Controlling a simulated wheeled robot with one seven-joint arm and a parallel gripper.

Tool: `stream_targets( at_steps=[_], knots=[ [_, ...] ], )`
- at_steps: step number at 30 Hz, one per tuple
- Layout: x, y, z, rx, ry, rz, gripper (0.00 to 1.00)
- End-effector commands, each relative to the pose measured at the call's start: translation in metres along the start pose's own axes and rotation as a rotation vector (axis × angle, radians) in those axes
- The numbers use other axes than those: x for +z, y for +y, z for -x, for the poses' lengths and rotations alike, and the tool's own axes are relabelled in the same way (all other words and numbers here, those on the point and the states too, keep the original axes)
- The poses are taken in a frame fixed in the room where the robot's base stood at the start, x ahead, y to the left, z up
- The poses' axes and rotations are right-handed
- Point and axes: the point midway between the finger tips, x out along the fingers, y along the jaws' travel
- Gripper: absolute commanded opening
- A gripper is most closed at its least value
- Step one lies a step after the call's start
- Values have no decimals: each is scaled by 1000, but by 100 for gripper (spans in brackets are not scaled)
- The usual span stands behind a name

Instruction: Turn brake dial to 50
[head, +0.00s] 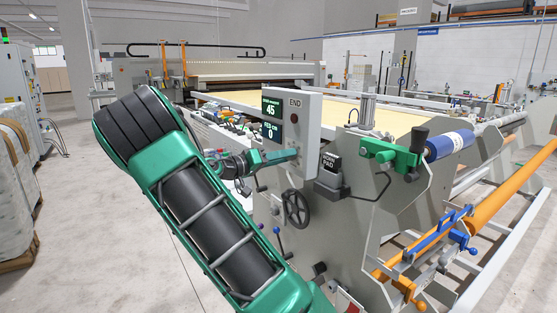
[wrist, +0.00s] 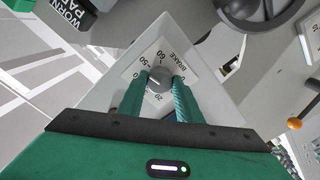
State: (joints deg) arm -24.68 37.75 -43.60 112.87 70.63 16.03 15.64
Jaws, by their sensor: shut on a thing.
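The brake dial (wrist: 160,75) is a small grey round knob on a white scale plate marked BRAKE, with numbers around it including 20, 50 and 60. A pale mark shows on the knob, pointing leftward in the wrist view. My gripper (wrist: 159,84) is shut on the knob, one green finger on each side. In the head view my gripper (head: 291,155) reaches the grey control box (head: 307,108) marked END; the dial is hidden there. The upper green display (head: 270,108) on the box reads 45. The lower display (head: 271,132) reads 0.
A black handwheel (head: 296,208) sits below the control box, and a black WORN PAD box (head: 331,165) sits to its right. A green bracket (head: 392,152) and a blue roller (head: 450,144) stand further right. Open floor lies at the left.

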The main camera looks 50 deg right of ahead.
Motion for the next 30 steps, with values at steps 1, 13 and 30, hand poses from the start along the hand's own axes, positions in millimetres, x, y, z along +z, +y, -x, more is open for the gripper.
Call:
stream_targets(
  at_steps=[1, 13, 30],
  knots=[
    [3, -5, 1, -11, -5, -21, 9],
    [4, -6, 2, -11, -7, -152, 9],
    [3, -6, 2, -10, -6, -163, 50]
  ],
)
